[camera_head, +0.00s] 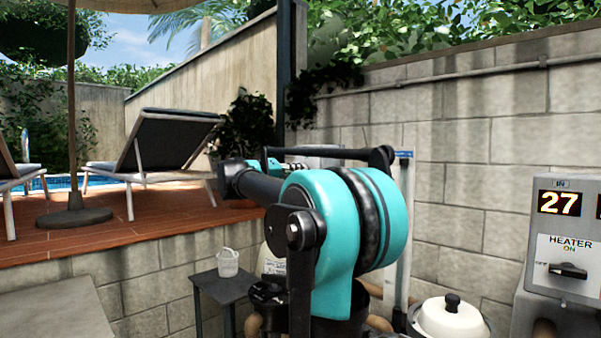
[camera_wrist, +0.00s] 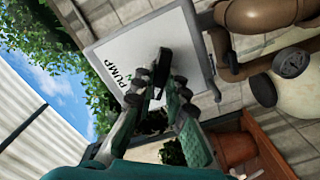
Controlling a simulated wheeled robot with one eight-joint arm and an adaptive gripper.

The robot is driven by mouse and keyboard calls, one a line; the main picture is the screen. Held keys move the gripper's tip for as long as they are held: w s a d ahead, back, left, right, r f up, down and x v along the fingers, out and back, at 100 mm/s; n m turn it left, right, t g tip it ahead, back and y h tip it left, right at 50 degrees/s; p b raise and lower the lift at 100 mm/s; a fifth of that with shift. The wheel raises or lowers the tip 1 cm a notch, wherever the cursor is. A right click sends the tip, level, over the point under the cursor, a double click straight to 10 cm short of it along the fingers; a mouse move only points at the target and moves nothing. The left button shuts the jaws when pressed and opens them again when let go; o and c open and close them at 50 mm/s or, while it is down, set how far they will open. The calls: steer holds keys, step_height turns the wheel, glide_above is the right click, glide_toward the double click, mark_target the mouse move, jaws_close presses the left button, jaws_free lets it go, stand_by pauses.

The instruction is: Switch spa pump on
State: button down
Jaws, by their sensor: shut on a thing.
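In the wrist view a white panel (camera_wrist: 122,50) carries the printed word PUMP and a black switch handle (camera_wrist: 163,62). The view is tilted, so the panel shows at a slant. My gripper (camera_wrist: 159,88) is shut on the handle, with its two dark fingers on either side of it. The fingers hide part of the handle and part of the lettering beside it, so I cannot read the switch position. In the head view my arm fills the middle and hides the gripper and the switch.
A white-lidded vessel (camera_head: 450,322) is at lower right. A block wall (camera_head: 460,150) stands behind.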

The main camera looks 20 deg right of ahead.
steer(key=m, duration=1.1)
steer(key=c, duration=1.4)
jaws_free()
steer(key=shift+c, duration=0.2)
steer(key=v, duration=0.7)
